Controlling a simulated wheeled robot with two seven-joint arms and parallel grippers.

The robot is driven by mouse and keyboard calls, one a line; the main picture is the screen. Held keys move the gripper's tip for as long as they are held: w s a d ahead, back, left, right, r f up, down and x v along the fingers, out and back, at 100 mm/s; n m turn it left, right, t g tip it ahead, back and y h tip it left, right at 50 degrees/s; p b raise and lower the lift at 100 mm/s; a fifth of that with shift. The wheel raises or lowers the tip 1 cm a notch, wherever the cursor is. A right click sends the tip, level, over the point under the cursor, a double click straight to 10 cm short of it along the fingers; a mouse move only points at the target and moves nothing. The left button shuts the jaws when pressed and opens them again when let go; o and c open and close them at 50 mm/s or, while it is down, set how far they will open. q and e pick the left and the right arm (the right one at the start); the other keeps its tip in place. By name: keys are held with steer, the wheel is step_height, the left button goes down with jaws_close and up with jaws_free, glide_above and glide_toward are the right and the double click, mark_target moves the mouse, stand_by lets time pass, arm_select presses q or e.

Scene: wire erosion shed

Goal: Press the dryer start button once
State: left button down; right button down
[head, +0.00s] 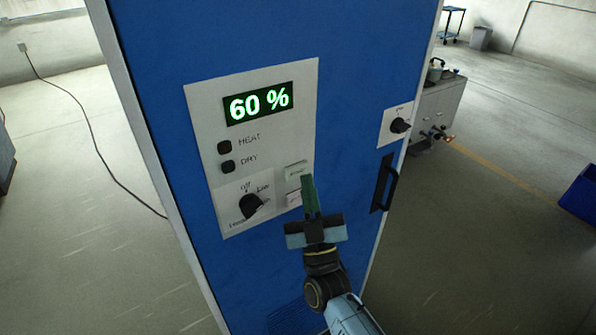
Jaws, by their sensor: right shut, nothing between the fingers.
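The blue dryer cabinet (170,60) fills the middle of the head view, with a pale control panel (207,115) on its front. A pale button with green lettering (294,170), which looks like the start button, sits at the panel's lower right. A second pale button with reddish lettering (293,199) is below it, partly hidden by my gripper. My right gripper (307,180) is shut and empty, its fingertips just below and right of the green-lettered button. I cannot tell whether they touch. My left gripper is not in view.
The display (259,103) reads 60 %. The HEAT lamp (224,148) and DRY lamp (228,167) are dark. A black knob (251,205) is left of the buttons. A smaller knob (400,125) and door handle (384,184) are at right. Floor either side is mostly open.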

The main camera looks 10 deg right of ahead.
stand_by(0.8)
steer(key=shift+w+a, duration=0.15)
steer(key=shift+w, duration=0.25)
steer(key=shift+w+a+b, duration=0.15)
steer(key=shift+w+b, duration=0.2)
steer(key=shift+b, duration=0.15)
stand_by(0.3)
steer(key=shift+s, duration=0.2)
steer(key=shift+s+d+p, duration=0.3)
steer(key=shift+s+p, duration=0.2)
steer(key=shift+s, duration=0.1)
steer(key=s, duration=0.1)
steer(key=s+d+p, duration=0.1)
steer(key=s, duration=0.1)
steer(key=s+p, duration=0.1)
steer(key=shift+s+d, duration=0.35)
